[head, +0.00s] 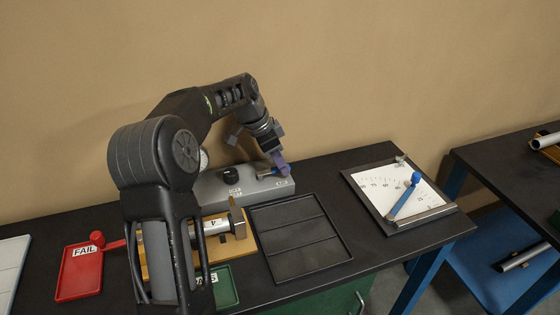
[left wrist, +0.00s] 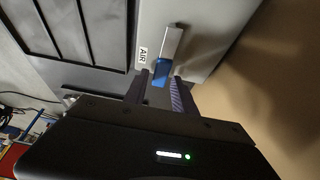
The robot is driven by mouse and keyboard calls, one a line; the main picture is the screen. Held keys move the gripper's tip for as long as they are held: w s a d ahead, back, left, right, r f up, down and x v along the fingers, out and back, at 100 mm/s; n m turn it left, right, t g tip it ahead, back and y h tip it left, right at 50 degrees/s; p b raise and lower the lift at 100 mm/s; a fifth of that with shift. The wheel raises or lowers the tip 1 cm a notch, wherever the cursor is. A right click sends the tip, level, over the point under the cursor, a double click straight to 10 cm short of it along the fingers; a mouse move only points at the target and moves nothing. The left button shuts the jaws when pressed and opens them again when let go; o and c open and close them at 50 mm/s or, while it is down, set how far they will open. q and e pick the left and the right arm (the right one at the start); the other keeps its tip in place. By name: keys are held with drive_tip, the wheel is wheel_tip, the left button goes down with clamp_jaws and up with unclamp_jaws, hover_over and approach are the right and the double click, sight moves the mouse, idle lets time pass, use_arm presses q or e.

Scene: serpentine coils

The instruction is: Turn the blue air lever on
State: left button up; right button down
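The air lever is a small lever with a blue part and a silver part (left wrist: 173,44) on a grey box (head: 212,190). In the head view its blue part (head: 264,174) shows at the box's right end, partly hidden by my gripper. An "AIR" label (left wrist: 143,55) is beside it in the left wrist view. My left gripper (head: 277,160) is over that end of the box. In the left wrist view my left gripper's fingers (left wrist: 160,92) stand apart, with the blue part showing between them; I cannot tell whether they touch it. My right gripper is not in view.
A black divided tray (head: 300,257) lies in front of the box. A wooden fixture (head: 237,246), a red FAIL tray (head: 80,277) and a green tray (head: 226,288) are near my left arm.

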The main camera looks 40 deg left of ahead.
use_arm(q)
clamp_jaws()
idle(1.1)
